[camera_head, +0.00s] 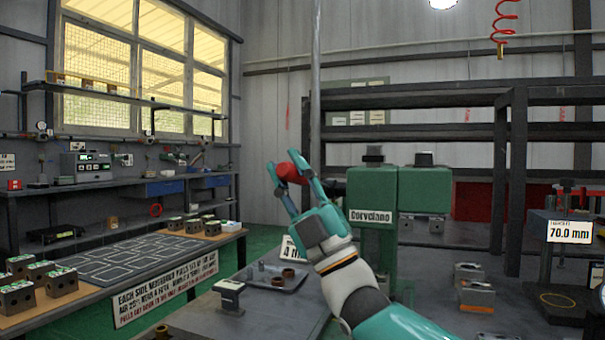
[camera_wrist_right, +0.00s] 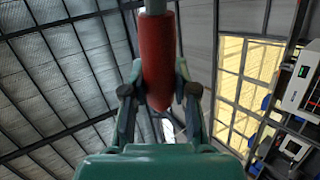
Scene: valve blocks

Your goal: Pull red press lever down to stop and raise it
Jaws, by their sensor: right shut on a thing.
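The red lever grip (camera_head: 289,172) sits at the lower end of a long grey rod (camera_head: 315,90) beside the green press (camera_head: 372,195), which is marked "Corvciano". My right gripper (camera_head: 291,175) is shut on the red grip, with a finger on each side of it. In the right wrist view the red grip (camera_wrist_right: 158,60) stands between the two fingers (camera_wrist_right: 158,95), and its tapered end points toward the palm. The lever's pivot is hidden or unclear behind my gripper. My left gripper does not show in either view.
A grey bench (camera_head: 250,318) holds a tray (camera_head: 270,279) with small rings and a block (camera_head: 229,297) below my arm. A workbench with a dark gridded mat (camera_head: 130,262) and several valve blocks stands left. A dark shelf (camera_head: 430,98) stands behind the press.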

